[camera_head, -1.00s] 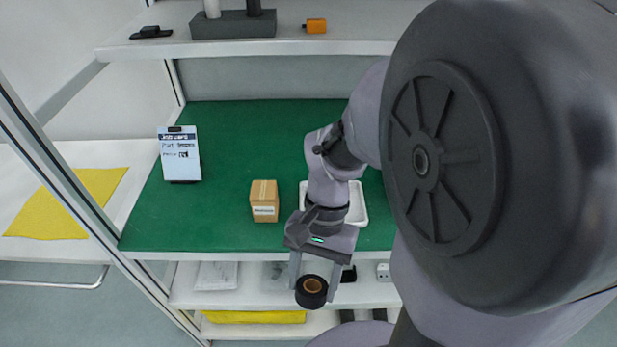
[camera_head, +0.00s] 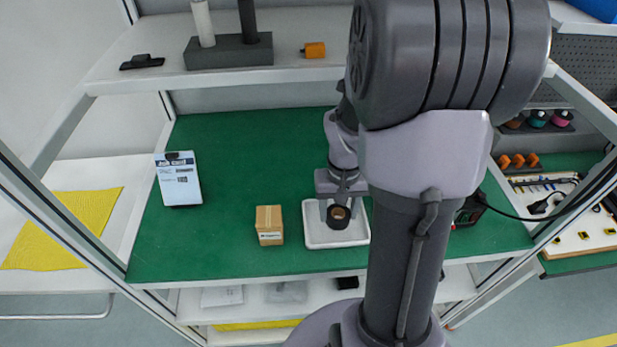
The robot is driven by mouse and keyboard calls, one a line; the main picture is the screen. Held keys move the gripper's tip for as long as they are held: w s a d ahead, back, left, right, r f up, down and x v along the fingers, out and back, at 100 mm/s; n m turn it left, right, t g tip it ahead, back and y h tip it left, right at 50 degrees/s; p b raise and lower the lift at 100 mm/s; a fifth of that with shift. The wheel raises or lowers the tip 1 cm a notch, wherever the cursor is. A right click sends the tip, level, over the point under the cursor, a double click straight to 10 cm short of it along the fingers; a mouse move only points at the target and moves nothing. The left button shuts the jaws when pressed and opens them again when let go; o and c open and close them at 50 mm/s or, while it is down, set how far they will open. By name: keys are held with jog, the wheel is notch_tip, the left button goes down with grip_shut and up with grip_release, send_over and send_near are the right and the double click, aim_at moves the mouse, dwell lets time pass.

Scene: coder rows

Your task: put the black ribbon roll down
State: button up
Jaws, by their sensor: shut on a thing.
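My gripper (camera_head: 338,208) points down over the green bench mat, shut on the black ribbon roll (camera_head: 338,217). The roll is a short black cylinder with a brown core facing the camera. It is over the white tray (camera_head: 318,237) on the mat, within the tray's outline in the picture. I cannot tell whether it touches the tray floor.
A small cardboard box (camera_head: 269,226) stands just left of the tray. A job card (camera_head: 178,180) stands at the mat's left. A shelf (camera_head: 120,75) overhangs the back, holding a grey block (camera_head: 228,53) and an orange item (camera_head: 314,50). The mat's middle is clear.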

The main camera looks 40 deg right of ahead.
aim_at(337, 208)
jog(key=shift+w+d+f, duration=0.1)
jog(key=shift+w+d, duration=0.25)
jog(key=shift+w, duration=0.25)
notch_tip(337, 208, down, 4)
jog(key=shift+r+b, duration=0.15)
jog(key=shift+b, duration=0.95)
jog(key=shift+r, duration=0.1)
jog(key=shift+c, duration=1.4)
jog(key=o, duration=1.5)
